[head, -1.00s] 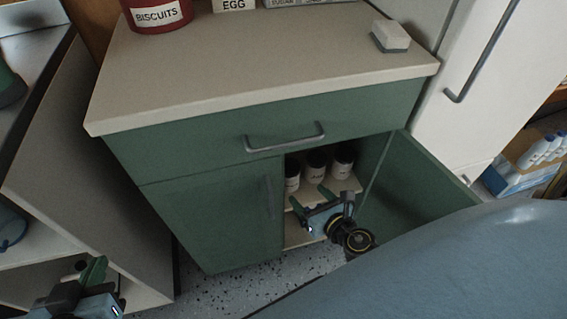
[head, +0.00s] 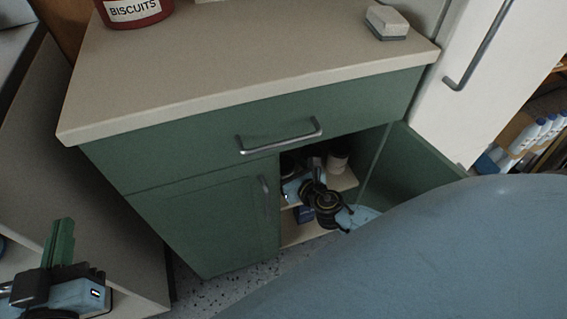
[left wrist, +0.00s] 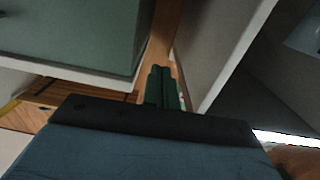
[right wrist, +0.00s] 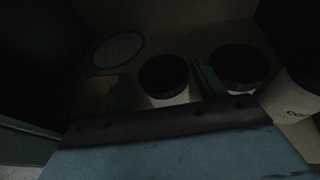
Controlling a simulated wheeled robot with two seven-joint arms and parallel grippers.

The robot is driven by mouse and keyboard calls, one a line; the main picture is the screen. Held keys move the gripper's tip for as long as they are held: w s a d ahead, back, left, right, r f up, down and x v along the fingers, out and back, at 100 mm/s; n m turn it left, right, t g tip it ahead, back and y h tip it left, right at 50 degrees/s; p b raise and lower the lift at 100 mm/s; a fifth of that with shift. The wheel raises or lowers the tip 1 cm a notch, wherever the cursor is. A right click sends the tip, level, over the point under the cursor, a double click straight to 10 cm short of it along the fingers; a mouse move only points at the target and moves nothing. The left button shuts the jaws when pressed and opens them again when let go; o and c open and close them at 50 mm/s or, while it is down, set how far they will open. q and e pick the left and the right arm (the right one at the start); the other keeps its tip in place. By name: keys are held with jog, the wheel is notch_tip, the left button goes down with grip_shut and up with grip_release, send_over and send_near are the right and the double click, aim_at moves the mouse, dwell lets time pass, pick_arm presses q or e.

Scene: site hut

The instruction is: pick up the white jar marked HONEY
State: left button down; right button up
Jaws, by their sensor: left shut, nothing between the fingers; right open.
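My right gripper (head: 300,182) is inside the open cupboard, at the upper shelf. In the right wrist view (right wrist: 163,88) it is open, with a dark-lidded white jar (right wrist: 168,92) between its green fingers. A second dark-lidded jar (right wrist: 240,70) stands just right of the right finger. A third white jar (right wrist: 293,103) at the right edge shows a label starting "CO". No HONEY label is readable, so I cannot tell which jar is marked so. In the head view, the rightmost jar (head: 338,161) shows, and the others are partly hidden by my gripper. My left gripper (head: 62,242) is shut and empty at lower left.
The cupboard's open door (head: 425,170) stands to the right of my right arm. The drawer front (head: 200,155) and counter (head: 230,60) are above. A red biscuits tin (head: 133,12) and an eraser-like block (head: 387,22) stand on the counter.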

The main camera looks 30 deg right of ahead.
jog(key=x, duration=0.1)
jog(key=b+x, duration=0.1)
jog(key=x, duration=0.1)
jog(key=b+x, duration=0.1)
jog(key=shift+w+d+f, duration=0.1)
jog(key=shift+f, duration=0.2)
jog(key=shift+w, duration=0.25)
jog(key=c, duration=0.9)
pick_arm(q)
notch_tip(320, 180, up, 8)
jog(key=s+t+h, duration=0.1)
jog(key=t, duration=0.4)
jog(key=shift+s+d+f+h, duration=0.15)
jog(key=shift+s+d+h, duration=0.2)
jog(key=shift+d+h, duration=0.1)
pick_arm(e)
jog(key=shift+c, duration=0.2)
pick_arm(q)
jog(key=shift+w+f, duration=0.1)
